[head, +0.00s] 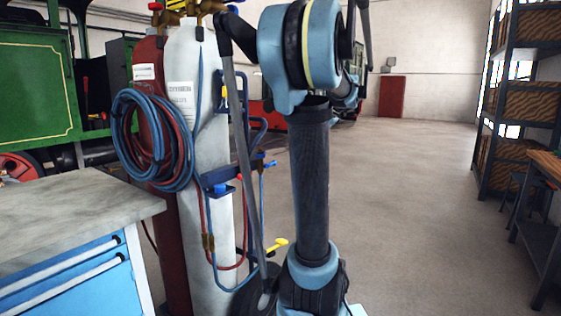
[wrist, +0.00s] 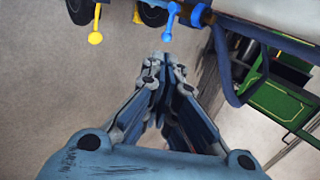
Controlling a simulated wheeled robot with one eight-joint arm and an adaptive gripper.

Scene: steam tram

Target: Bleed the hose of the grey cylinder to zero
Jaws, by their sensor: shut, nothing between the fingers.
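The grey cylinder (head: 205,115) stands upright beside a dark red cylinder (head: 150,75) in the head view. Coiled blue and red hoses (head: 155,140) hang in front of both. A small blue lever (head: 268,163) sits on the fittings right of the cylinders, and a yellow lever (head: 277,245) is lower down. In the wrist view my gripper (wrist: 162,62) is shut and empty, its tips a little below a blue lever (wrist: 170,20) and apart from it. A yellow lever (wrist: 95,38) hangs to the left. I cannot make out my fingertips in the head view.
A blue drawer cabinet (head: 80,205) stands at the left front, with a green locomotive (head: 35,90) behind it. Shelving (head: 515,90) and a workbench (head: 545,165) line the right. The floor (head: 415,200) between is clear. A blue bent bar (wrist: 235,85) passes right of my gripper.

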